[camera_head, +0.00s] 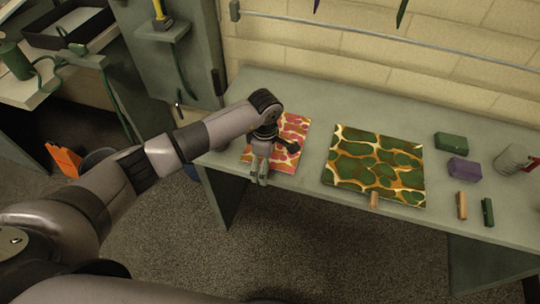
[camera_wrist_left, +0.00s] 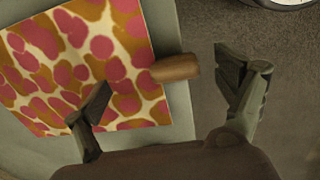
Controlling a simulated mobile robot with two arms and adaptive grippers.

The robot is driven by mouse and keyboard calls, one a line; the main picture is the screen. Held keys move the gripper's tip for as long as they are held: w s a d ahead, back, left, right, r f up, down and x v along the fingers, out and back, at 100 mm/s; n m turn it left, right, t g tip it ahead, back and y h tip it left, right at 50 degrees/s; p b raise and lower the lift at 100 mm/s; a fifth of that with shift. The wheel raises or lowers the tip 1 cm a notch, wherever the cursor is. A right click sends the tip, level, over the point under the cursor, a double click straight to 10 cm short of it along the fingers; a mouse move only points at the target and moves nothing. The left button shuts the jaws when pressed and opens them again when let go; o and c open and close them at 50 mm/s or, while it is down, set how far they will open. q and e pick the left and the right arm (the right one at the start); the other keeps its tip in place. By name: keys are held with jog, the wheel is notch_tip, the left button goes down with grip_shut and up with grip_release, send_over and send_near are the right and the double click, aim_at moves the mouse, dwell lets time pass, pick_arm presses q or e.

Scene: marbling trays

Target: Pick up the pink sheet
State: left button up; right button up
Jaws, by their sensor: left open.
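The pink sheet (camera_head: 291,133), marbled in pink, orange and cream, lies flat near the left end of the grey table. My left gripper (camera_head: 259,181) is over its front edge and hides part of it in the head view. In the left wrist view, the pink sheet (camera_wrist_left: 80,60) fills the upper left, with a wooden tab (camera_wrist_left: 176,68) sticking out past its edge. My open left gripper (camera_wrist_left: 163,78) has one finger over the sheet and the other over the floor side, with the tab between them in the picture. Contact cannot be told. My right gripper is not in view.
A green and orange marbled sheet (camera_head: 376,160) with a wooden tab (camera_head: 374,200) lies right of the pink sheet. Green (camera_head: 451,142) and purple (camera_head: 464,169) blocks, small bars and a metal mug (camera_head: 511,159) stand at the right. A rail (camera_head: 330,27) runs along the wall.

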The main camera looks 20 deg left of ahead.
pick_arm(q)
jog(key=shift+f, duration=0.15)
jog(key=c, duration=1.1)
jog(key=shift+s, duration=0.1)
